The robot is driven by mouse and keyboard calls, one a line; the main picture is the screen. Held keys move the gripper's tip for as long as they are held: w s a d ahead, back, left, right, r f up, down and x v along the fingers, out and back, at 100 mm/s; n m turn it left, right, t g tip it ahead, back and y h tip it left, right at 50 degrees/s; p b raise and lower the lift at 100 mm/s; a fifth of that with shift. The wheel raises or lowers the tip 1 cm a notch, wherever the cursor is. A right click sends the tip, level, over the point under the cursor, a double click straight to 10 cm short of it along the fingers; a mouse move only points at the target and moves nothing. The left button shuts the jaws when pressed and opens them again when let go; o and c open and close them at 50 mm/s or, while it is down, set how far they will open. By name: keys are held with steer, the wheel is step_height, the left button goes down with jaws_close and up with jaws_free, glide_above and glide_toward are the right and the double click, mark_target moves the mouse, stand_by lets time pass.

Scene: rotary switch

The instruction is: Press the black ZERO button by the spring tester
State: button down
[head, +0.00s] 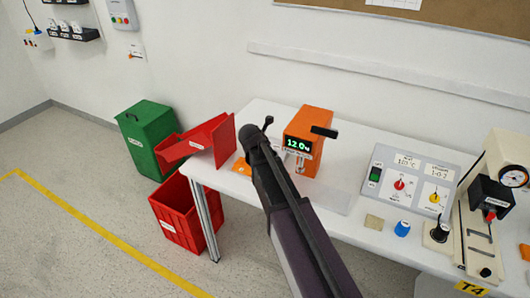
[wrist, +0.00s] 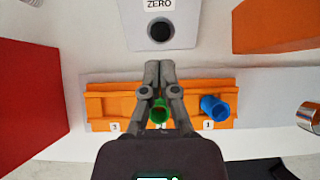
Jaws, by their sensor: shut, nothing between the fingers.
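The black ZERO button (wrist: 160,31) is a round dark button on a pale grey box (wrist: 185,32), under a label reading ZERO, at the top of the wrist view. My gripper (wrist: 160,66) is shut and empty, its fingertips together just below the button in that picture. A gap shows between the tips and the button there; the depth between them is hard to tell. The orange spring tester (head: 306,140) with a green display reading about 12.0 stands on the table in the head view. My arm hides the fingertips and the button in that view.
An orange rack (wrist: 105,103) holding green (wrist: 159,112) and blue (wrist: 214,107) cylinders lies below my fingers. A red chute-like bin (head: 205,140) stands on the table's left. A grey switch panel (head: 410,180) and a gauge press (head: 490,190) stand to the right.

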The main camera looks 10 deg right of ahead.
steer(key=shift+b+x, duration=2.15)
steer(key=shift+x, duration=1.05)
steer(key=shift+w+d+f+b, duration=0.25)
steer(key=shift+w+f+b, duration=0.1)
steer(key=shift+f+b, duration=0.35)
steer(key=shift+r, duration=0.25)
steer(key=shift+p+v, duration=1.1)
steer(key=p+v, duration=0.9)
steer(key=v, duration=0.3)
steer(key=shift+s, duration=0.1)
